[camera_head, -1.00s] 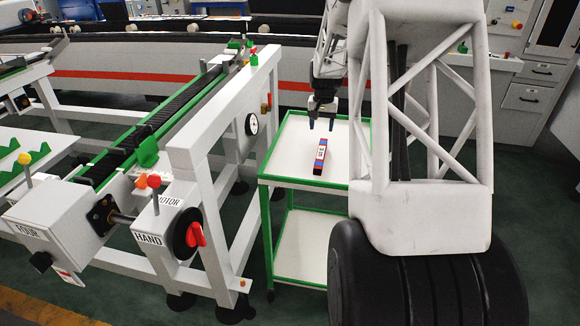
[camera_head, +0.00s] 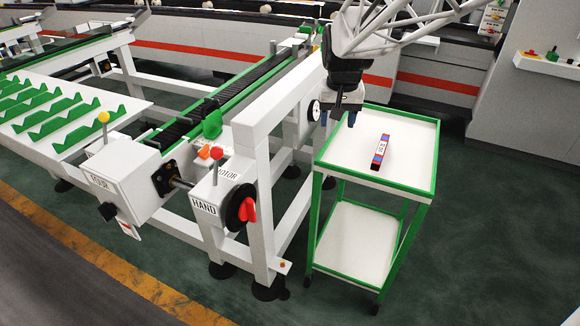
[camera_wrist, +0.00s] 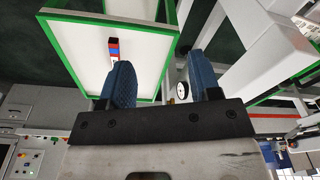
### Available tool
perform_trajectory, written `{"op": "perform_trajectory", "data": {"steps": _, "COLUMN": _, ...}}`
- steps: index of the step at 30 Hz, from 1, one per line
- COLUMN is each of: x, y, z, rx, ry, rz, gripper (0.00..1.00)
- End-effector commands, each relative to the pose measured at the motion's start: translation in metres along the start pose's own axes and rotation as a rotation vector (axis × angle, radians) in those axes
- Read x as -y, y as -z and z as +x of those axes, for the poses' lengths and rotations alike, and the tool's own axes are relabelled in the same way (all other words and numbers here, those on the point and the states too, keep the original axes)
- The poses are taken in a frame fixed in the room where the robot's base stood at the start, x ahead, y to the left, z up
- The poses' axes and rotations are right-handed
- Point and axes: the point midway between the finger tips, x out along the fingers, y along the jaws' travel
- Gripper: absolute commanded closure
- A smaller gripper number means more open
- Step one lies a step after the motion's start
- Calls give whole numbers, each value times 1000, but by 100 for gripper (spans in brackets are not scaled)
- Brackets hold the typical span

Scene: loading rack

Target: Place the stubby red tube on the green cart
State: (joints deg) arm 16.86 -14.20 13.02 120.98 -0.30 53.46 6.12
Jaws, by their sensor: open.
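The stubby red tube (camera_head: 380,152), with a white label and blue bands, lies on the white top shelf of the green cart (camera_head: 418,170). In the wrist view the tube (camera_wrist: 114,46) is partly hidden behind one finger, and the cart (camera_wrist: 85,50) shows beyond the fingers. My gripper (camera_head: 338,117) is open and empty, with its fingers pointing down near the cart's left edge, to the left of the tube and apart from it. In the wrist view my gripper (camera_wrist: 160,82) shows two blue fingers spread apart with nothing between them.
A white conveyor frame (camera_head: 262,130) with a red hand wheel (camera_head: 247,210) stands just left of the cart. A rack with green holders (camera_head: 65,120) is at the far left. The floor right of the cart is clear.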

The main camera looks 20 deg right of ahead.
Motion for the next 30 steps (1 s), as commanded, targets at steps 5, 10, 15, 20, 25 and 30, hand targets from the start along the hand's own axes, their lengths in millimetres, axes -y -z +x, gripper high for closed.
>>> {"op": "perform_trajectory", "data": {"steps": 5, "x": 24, "y": -57, "z": -18, "rx": -25, "ry": 10, "rz": -79, "gripper": 43}}
{"op": "perform_trajectory", "data": {"steps": 10, "x": 40, "y": -109, "z": -28, "rx": -48, "ry": 19, "rz": -151, "gripper": 43}}
{"op": "perform_trajectory", "data": {"steps": 15, "x": 50, "y": -162, "z": -32, "rx": -69, "ry": 29, "rz": -224, "gripper": 43}}
{"op": "perform_trajectory", "data": {"steps": 20, "x": 55, "y": -209, "z": -32, "rx": -89, "ry": 39, "rz": -289, "gripper": 43}}
{"op": "perform_trajectory", "data": {"steps": 25, "x": 56, "y": -246, "z": -28, "rx": -104, "ry": 47, "rz": -343, "gripper": 43}}
{"op": "perform_trajectory", "data": {"steps": 30, "x": 56, "y": -265, "z": -25, "rx": -112, "ry": 52, "rz": -370, "gripper": 43}}
